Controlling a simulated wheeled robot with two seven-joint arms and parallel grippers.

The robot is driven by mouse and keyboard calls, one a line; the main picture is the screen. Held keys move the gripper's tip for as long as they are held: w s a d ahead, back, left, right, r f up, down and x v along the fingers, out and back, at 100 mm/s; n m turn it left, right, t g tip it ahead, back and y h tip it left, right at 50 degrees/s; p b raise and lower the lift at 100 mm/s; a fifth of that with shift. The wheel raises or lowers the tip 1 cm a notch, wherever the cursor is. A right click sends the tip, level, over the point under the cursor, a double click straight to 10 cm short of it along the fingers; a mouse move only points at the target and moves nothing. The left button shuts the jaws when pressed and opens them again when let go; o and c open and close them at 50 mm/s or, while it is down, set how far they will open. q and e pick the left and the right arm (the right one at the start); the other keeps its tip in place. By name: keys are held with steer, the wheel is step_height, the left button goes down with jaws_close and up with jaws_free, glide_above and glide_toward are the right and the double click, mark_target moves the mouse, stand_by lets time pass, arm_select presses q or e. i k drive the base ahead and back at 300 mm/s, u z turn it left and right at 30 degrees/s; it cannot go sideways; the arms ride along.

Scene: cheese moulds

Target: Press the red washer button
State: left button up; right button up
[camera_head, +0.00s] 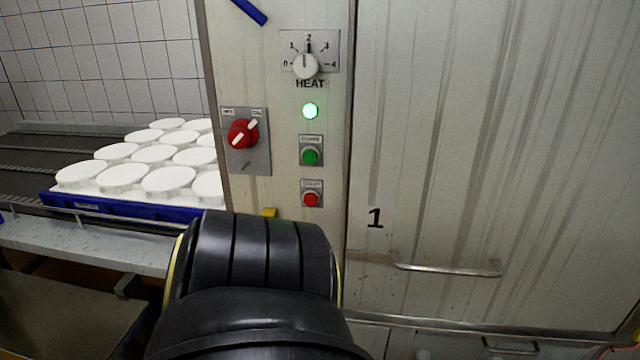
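The red button (311,199) sits low on the metal control panel (285,165), under a small label plate. A black arm part of mine fills the lower middle of the view, just below and left of the red button. No gripper fingers show, so I cannot tell whether anything touches the panel. The red button's face is fully visible.
A red rotary switch (243,133) and a HEAT dial (306,66) are on the same panel. White moulds (169,181) fill a blue tray (130,210) on the conveyor at left. A metal door with a handle (450,270) is at right.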

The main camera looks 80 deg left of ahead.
mark_target(310, 199)
steer(key=u, duration=2.65)
